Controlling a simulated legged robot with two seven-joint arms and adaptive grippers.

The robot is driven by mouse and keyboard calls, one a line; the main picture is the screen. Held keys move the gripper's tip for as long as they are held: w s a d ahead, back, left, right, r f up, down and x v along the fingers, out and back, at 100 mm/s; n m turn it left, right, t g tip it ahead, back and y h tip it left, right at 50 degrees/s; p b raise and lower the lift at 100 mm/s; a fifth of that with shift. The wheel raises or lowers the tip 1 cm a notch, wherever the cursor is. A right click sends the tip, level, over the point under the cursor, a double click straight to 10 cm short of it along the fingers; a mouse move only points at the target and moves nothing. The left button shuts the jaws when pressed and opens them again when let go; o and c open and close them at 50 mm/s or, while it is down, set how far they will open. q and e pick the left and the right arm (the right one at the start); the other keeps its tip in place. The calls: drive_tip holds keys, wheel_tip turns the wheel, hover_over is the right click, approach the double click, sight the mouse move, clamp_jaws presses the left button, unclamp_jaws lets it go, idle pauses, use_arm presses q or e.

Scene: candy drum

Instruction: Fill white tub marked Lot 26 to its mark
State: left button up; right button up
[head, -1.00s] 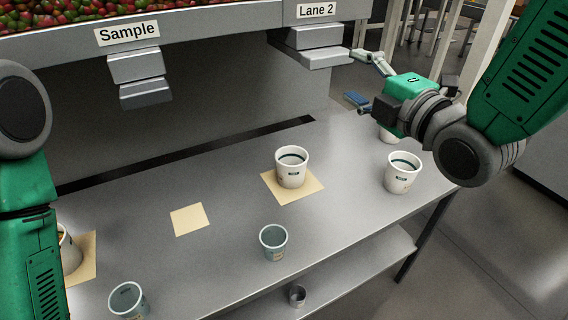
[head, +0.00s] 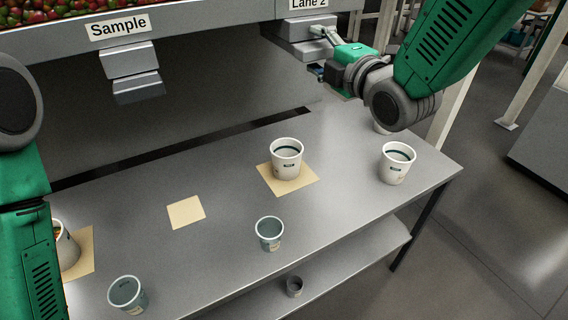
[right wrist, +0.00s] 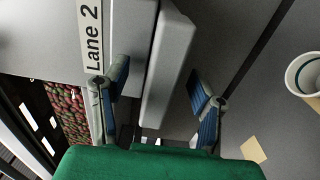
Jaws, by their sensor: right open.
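Several white tubs with dark bands stand on the steel table; their lot labels are too small to read. One tub (head: 286,160) sits on a tan mat (head: 309,184) below the Lane 2 outlet. A tub with candy (head: 68,250) is at the far left. My right gripper (head: 319,52) is at the Lane 2 outlet block (head: 305,29). In the right wrist view, its open fingers (right wrist: 158,90) lie either side of the block (right wrist: 166,75). My left gripper is out of view.
A Sample outlet (head: 130,70) hangs at left. A bare tan mat (head: 186,212) lies mid-table. Two grey-blue cups (head: 269,232) (head: 127,293) stand near the front edge. Candy (head: 40,12) fills the bin above.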

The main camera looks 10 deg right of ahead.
drive_tip(key=shift+d, duration=0.5)
drive_tip(key=shift+c, duration=1.2)
clamp_jaws()
drive_tip(key=shift+s+f, duration=0.1)
